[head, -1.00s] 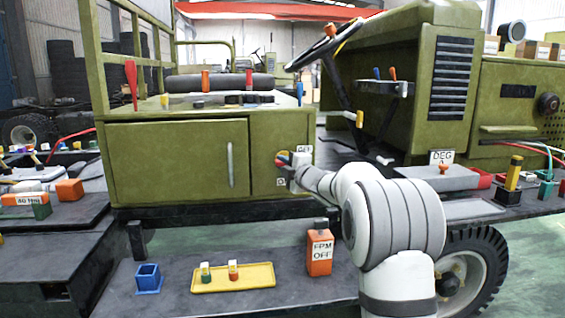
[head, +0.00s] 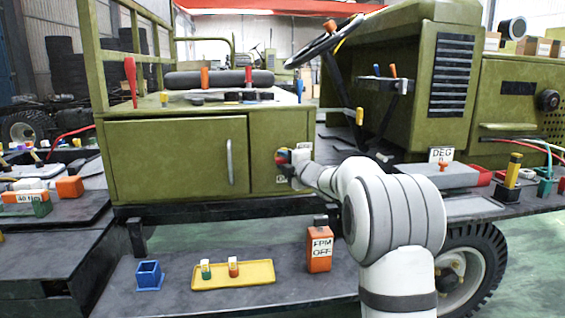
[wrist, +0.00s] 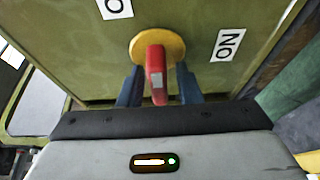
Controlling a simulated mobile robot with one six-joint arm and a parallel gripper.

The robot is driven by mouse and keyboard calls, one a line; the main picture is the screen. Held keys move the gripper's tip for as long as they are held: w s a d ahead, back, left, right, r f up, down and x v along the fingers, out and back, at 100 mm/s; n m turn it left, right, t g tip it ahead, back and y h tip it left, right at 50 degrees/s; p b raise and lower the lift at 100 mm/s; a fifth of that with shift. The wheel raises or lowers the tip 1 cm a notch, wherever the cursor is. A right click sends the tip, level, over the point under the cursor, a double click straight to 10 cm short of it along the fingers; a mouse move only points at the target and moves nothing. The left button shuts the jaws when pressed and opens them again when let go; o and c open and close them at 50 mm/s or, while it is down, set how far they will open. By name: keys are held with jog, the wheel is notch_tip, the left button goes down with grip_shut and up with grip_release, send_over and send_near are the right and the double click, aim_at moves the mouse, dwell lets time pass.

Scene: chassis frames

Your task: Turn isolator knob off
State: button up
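The isolator knob is a red handle (wrist: 156,72) on a round yellow base (wrist: 141,43), fixed to the olive green panel. An ON label (wrist: 228,44) is to its right, and a partly cut-off white label (wrist: 115,8) is above left. My gripper (wrist: 158,84) has its two dark blue fingers on either side of the red handle. The fingers are apart, and a gap shows at least on the right. In the head view the knob (head: 281,158) is small and partly hidden by my gripper (head: 291,161) at the right end of the green cabinet.
The cabinet door (head: 178,155) with a vertical handle is to the left of the knob. An orange FPM OFF box (head: 319,250), a yellow tray (head: 234,275) and a blue cup (head: 149,276) stand on the lower step. The steering wheel (head: 331,38) is above right.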

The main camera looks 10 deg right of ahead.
jog(key=shift+o, duration=0.4)
jog(key=shift+s, duration=0.15)
jog(key=shift+s+d+r, duration=0.1)
jog(key=shift+s+d, duration=0.1)
jog(key=shift+s, duration=0.15)
jog(key=p+v, duration=0.1)
jog(key=v, duration=0.5)
jog(key=shift+s+d, duration=0.15)
jog(key=shift+s, duration=0.2)
